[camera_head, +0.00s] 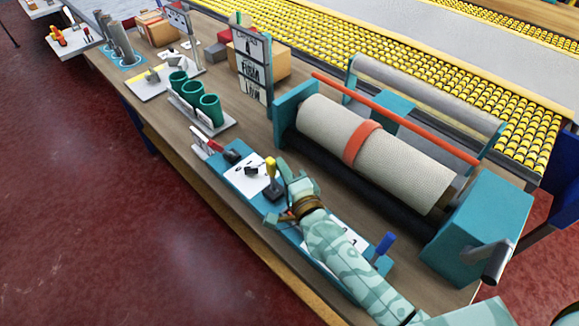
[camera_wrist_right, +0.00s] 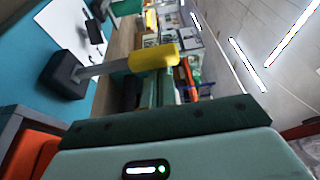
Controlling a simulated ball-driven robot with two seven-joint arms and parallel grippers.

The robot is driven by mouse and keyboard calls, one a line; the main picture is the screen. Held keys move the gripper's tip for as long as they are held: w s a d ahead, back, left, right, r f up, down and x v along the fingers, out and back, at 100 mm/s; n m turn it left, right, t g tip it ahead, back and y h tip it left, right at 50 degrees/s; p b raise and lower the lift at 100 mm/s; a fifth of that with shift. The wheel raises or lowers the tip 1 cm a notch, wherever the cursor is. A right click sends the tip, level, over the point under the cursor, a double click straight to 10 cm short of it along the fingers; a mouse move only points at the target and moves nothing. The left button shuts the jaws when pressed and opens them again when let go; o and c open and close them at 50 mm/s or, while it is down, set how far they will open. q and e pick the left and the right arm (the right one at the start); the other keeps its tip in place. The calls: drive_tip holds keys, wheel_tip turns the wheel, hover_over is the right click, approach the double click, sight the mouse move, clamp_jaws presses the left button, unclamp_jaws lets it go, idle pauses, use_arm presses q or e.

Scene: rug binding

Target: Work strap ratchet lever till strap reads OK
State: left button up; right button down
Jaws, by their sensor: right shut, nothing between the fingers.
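A cream rug roll (camera_head: 405,172) lies in a teal cradle with an orange strap band (camera_head: 361,142) around its middle. On the teal panel (camera_head: 232,172) in front stands a lever with a yellow handle (camera_head: 270,167) on a black base; its yellow grip (camera_wrist_right: 153,56) and black base (camera_wrist_right: 62,75) also show in the right wrist view. A second lever with a blue handle (camera_head: 384,243) stands at the panel's near end. My right gripper (camera_head: 289,188) is shut and empty, just right of the yellow-handled lever. Contact is unclear. My left gripper is out of view. No OK reading is legible.
A metal crank (camera_head: 497,262) sticks out at the cradle's right end. A sign board (camera_head: 252,68) stands behind the panel. Green cups (camera_head: 210,108) stand on a tray to the left. A yellow roller conveyor (camera_head: 400,48) runs behind the bench (camera_head: 165,130).

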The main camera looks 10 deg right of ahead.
drive_tip(key=s+a+f+n+t+y+b, duration=0.1)
drive_tip(key=s+a+n+b, duration=0.1)
drive_tip(key=a+n, duration=0.3)
drive_tip(key=shift+s+f+n+t+y+b, duration=0.35)
drive_tip(key=shift+s+n, duration=0.4)
drive_tip(key=shift+n, duration=0.35)
drive_tip(key=shift+a, duration=0.1)
